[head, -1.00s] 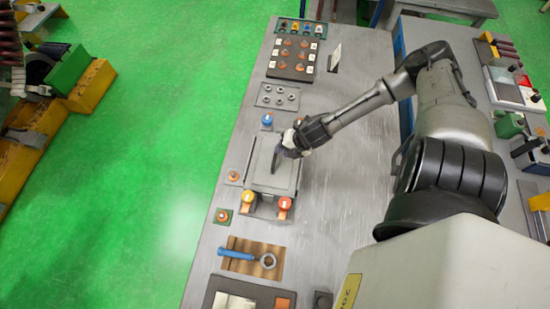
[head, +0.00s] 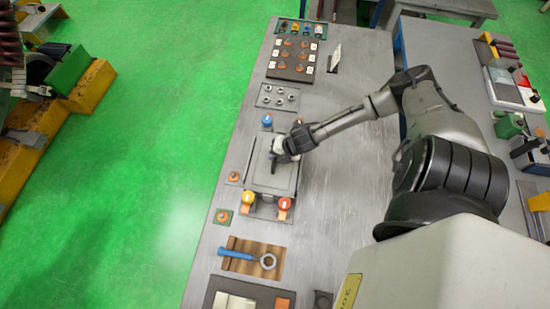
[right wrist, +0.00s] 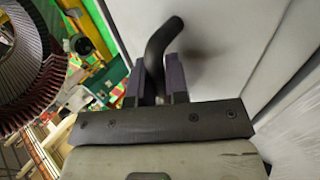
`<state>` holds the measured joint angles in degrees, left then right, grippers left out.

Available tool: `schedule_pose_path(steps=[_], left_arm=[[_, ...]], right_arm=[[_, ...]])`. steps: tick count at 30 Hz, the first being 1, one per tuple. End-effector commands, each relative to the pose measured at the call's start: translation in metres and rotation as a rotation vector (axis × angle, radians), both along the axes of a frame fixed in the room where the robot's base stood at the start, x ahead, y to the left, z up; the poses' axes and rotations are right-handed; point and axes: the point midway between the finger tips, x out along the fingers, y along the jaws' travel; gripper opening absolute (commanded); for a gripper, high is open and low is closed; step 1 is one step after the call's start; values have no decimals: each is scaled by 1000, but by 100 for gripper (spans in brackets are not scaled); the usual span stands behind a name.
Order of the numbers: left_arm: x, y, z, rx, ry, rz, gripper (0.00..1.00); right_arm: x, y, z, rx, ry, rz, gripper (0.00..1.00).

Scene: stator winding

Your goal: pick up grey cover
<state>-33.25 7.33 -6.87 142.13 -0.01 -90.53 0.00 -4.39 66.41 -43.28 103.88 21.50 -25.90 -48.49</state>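The grey cover (head: 280,178) is a flat, light grey rectangular piece with a dark curved handle, on the long metal table in the head view. My right gripper (head: 276,157) is over its middle, at the handle. In the right wrist view the cover's pale surface (right wrist: 222,45) fills much of the picture. The dark handle (right wrist: 155,48) passes between the two fingers of my right gripper (right wrist: 157,78), which are close together with almost no gap beside it. Whether the cover is lifted off its support cannot be told. My left gripper is not in view.
Blue (head: 267,120), yellow (head: 248,197) and red-orange (head: 284,203) knobs stand around the cover.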

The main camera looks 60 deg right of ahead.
Motion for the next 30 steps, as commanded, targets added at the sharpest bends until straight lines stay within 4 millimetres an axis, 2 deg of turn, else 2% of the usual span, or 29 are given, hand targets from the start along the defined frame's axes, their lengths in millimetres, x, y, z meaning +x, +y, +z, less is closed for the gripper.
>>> schedule_pose_path(steps=[1,4,22,26,30], left_arm=[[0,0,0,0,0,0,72],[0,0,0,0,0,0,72],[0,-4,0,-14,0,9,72],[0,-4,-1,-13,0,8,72],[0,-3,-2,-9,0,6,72]], right_arm=[[0,0,0,0,0,0,10],[0,0,0,0,0,0,0],[1,0,2,0,-2,1,0],[1,0,8,0,-3,1,0],[1,0,22,-1,-2,2,0]])
